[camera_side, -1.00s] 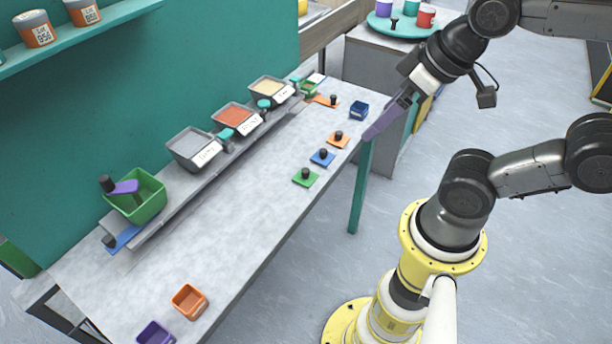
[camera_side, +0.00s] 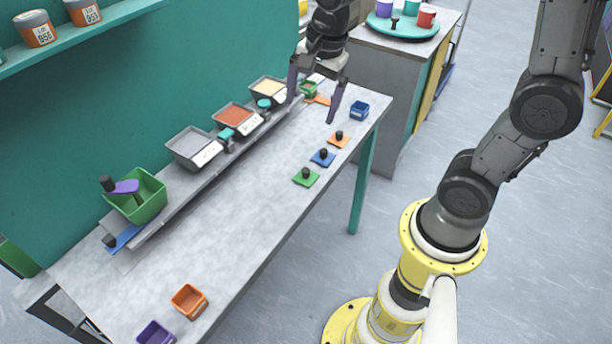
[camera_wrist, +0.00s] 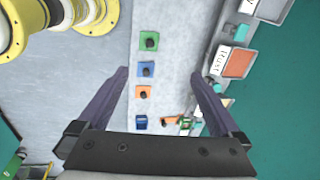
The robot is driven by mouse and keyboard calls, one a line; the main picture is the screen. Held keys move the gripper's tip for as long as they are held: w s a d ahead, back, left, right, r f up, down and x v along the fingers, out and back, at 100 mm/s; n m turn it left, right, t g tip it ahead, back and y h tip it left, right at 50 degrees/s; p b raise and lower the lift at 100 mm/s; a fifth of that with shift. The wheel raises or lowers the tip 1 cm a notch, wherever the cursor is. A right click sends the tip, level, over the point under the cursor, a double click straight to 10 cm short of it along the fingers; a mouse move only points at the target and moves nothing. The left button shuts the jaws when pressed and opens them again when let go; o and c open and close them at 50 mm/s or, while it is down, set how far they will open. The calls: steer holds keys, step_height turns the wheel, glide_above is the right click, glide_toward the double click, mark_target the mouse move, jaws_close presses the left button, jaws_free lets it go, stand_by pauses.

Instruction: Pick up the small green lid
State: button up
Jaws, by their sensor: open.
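The small green lid (camera_side: 307,178) is a flat green square with a black knob, lying on the table nearest the front of a row of lids. In the wrist view the green lid (camera_wrist: 149,43) shows near the top, ahead of the fingertips. My gripper (camera_side: 312,108) is open and empty above the far end of the table, well apart from the green lid. In the wrist view my gripper (camera_wrist: 158,75) has its purple fingers spread wide on both sides of the lid row.
A blue lid (camera_side: 323,158) and an orange lid (camera_side: 339,140) lie in line behind the green one. A blue box (camera_side: 359,110) stands farther back. Grey trays of powder (camera_side: 194,147) and a large green bin (camera_side: 146,203) line the wall side. The table's middle is clear.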

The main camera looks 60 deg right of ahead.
steer(key=g, duration=0.2)
glide_above(306, 170)
step_height(306, 170, down, 5)
steer(key=shift+m, duration=0.4)
steer(key=f, duration=1)
steer(key=shift+s+f, duration=0.15)
steer(key=shift+s, duration=0.05)
steer(key=shift+w+f, duration=0.2)
steer(key=shift+f, duration=2.8)
steer(key=c, duration=1.4)
steer(key=shift+r, duration=0.2)
